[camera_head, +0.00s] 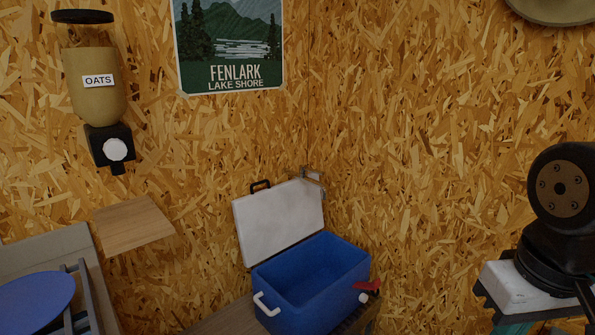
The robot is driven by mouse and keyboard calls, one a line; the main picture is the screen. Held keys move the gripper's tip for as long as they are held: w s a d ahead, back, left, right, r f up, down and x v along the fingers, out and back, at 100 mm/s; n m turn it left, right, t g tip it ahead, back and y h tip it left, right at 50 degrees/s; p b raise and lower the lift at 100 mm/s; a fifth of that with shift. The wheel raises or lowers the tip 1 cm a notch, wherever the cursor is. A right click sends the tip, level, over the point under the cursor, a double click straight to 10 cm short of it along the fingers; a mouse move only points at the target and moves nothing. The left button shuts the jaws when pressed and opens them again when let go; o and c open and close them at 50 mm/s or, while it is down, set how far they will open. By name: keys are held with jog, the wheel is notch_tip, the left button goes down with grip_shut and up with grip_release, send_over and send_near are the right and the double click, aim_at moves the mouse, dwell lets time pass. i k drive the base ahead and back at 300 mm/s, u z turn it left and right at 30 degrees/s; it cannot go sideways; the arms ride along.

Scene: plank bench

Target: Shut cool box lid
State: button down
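The cool box (312,288) is a blue open-topped tub standing on the plank bench (228,318) in the corner. Its white lid (280,222) stands open, tilted up at the back near the wall. A small black handle (260,186) shows at the lid's top edge. A white carry handle (264,304) is on the box's left side. The part of the interior that shows is plain blue. My gripper is not in view; only a dark joint of my arm shows at the right edge.
A small grey metal fitting (313,177) is by the lid's upper right corner. A red and white piece (366,291) is at the box's right side. At left are a blue round plate (36,303), a wooden shelf (133,224) and an oats dispenser (95,88).

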aim_at(269, 221)
jog(key=u, duration=0.05)
jog(key=i, duration=1.25)
jog(key=u, duration=0.65)
